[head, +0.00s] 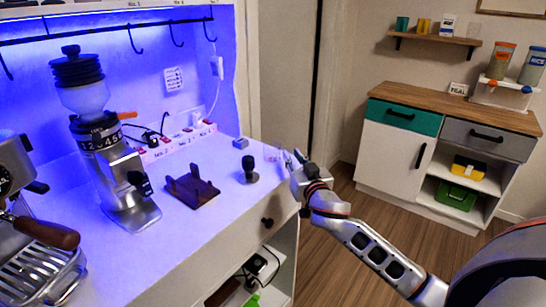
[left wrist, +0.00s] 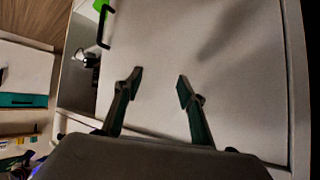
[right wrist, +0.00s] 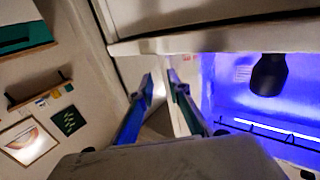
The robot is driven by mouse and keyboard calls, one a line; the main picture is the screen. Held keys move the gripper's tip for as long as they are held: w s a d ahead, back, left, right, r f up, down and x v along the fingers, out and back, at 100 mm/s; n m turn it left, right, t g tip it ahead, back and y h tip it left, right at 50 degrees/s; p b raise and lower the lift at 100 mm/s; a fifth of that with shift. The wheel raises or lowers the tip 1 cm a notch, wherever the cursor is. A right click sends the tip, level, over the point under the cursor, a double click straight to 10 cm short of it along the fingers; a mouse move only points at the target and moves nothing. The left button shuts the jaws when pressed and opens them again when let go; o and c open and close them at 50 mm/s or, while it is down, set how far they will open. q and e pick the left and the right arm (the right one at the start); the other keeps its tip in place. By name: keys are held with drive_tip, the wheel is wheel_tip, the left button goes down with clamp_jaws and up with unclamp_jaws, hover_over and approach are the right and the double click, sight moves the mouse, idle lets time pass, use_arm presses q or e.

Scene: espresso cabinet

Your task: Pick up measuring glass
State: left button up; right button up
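A small clear measuring glass (head: 271,154) shows faintly near the right end of the white counter (head: 215,222) in the head view. My right gripper (head: 291,159) is at the counter's right end, just right of the glass. In the right wrist view my right gripper (right wrist: 161,82) has its fingertips a narrow gap apart. I cannot make out the glass there, nor tell whether the fingers touch it. My left gripper (left wrist: 158,80) is open and empty in the left wrist view, in front of a pale flat panel (left wrist: 235,50).
A black tamper (head: 249,170), a dark brown stand (head: 191,187), a grinder (head: 105,150) and an espresso machine (head: 38,235) stand left of the glass. A small grey block (head: 241,143) lies behind it. A wooden-topped cabinet (head: 455,112) stands across the floor at right.

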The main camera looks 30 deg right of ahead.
drive_tip(key=shift+x, duration=0.9)
clamp_jaws()
drive_tip(key=shift+r, duration=0.1)
